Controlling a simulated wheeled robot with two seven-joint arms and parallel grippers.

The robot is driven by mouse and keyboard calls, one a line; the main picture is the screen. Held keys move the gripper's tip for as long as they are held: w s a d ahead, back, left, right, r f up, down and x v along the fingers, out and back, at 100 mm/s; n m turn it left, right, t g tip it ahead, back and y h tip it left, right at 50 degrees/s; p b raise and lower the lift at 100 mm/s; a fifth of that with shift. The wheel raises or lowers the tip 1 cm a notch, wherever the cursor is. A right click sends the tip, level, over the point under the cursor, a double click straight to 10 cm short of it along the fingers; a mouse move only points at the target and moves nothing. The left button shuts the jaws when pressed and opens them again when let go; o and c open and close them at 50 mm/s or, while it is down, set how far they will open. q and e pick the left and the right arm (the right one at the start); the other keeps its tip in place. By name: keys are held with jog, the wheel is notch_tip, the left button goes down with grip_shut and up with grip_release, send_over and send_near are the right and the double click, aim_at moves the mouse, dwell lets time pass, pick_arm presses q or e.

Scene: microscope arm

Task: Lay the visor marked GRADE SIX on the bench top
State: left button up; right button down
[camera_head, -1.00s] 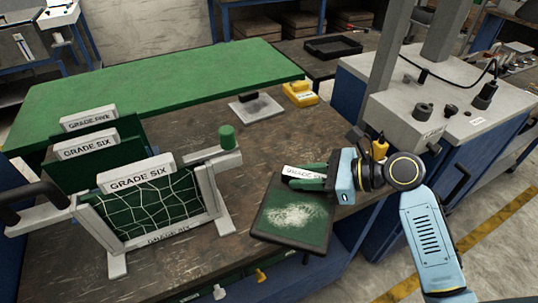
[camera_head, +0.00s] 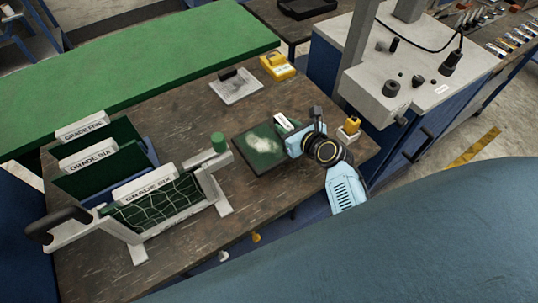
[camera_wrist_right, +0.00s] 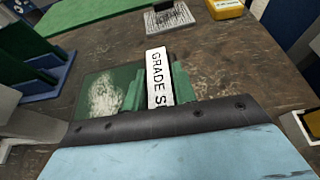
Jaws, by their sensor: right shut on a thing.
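My right gripper (camera_head: 288,129) is shut on the white label tab of a dark green square visor (camera_head: 256,152) with a whitish speckled patch. In the right wrist view the tab (camera_wrist_right: 158,70) sits between the green fingers and reads "GRADE S", its end hidden by the gripper. The visor lies flat, at or just above the bench top (camera_head: 195,125); whether it touches cannot be told. Another GRADE SIX visor (camera_head: 145,187) stands in a white frame with a net at the left. My left gripper is not in view.
Behind the netted frame stand more green panels, labelled GRADE SIX (camera_head: 88,158) and GRADE FIVE (camera_head: 82,127). A grey plate with a black block (camera_head: 236,88) and a yellow box (camera_head: 278,67) lie farther back. A grey machine (camera_head: 425,85) stands at the right.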

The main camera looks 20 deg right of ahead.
jog(key=shift+f, duration=0.2)
notch_tip(320, 180, down, 6)
jog(key=b, duration=0.2)
jog(key=shift+b, duration=0.3)
jog(key=shift+f+b, duration=1.05)
jog(key=shift+f, duration=0.85)
jog(key=shift+f, duration=0.1)
jog(key=c, duration=1.1)
grip_release()
